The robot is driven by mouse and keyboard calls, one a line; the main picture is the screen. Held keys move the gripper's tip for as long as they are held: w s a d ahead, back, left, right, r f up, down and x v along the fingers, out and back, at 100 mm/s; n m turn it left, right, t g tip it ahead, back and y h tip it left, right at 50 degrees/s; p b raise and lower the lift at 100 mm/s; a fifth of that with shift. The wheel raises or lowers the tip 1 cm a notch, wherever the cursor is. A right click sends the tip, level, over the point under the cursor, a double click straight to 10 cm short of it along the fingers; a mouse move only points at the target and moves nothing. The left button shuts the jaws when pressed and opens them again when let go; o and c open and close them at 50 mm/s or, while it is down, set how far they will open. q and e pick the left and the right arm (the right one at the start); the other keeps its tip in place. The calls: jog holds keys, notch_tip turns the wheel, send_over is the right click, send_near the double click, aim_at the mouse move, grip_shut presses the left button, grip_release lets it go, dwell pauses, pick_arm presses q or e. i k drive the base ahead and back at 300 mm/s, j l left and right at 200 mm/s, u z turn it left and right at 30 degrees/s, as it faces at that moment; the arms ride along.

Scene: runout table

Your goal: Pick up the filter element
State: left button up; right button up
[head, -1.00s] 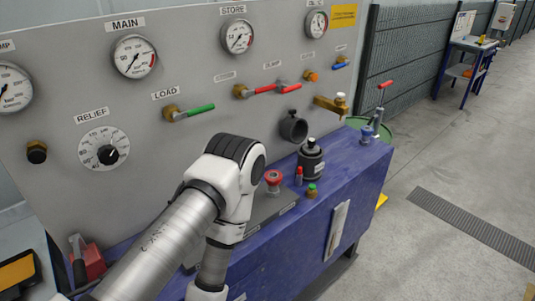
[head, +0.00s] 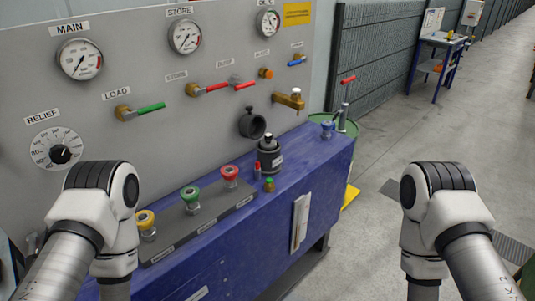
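I cannot surely pick out a filter element in this view. A black cylinder with a pale label and a narrower top (head: 269,157) stands upright on the blue bench top (head: 318,150), below a black round port (head: 251,124) on the panel; I cannot tell what it is. My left arm comes in at lower left and my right arm at lower right. Both bend down out of the picture, so neither gripper shows.
A grey panel with gauges and valve levers stands behind the bench. A strip with yellow (head: 146,222), green (head: 190,196) and red (head: 229,176) knobs lies along the bench. A small red item (head: 257,170) and a green-topped brass piece (head: 269,185) stand by the cylinder. Open floor lies right.

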aim_at(269, 144)
jog(key=i+l+u, duration=0.1)
jog(key=l+u, duration=0.15)
jog(key=u, duration=0.15)
jog(key=i+l+u, duration=0.1)
jog(key=l+u, duration=0.45)
jog(key=u, duration=0.2)
jog(key=i, duration=0.05)
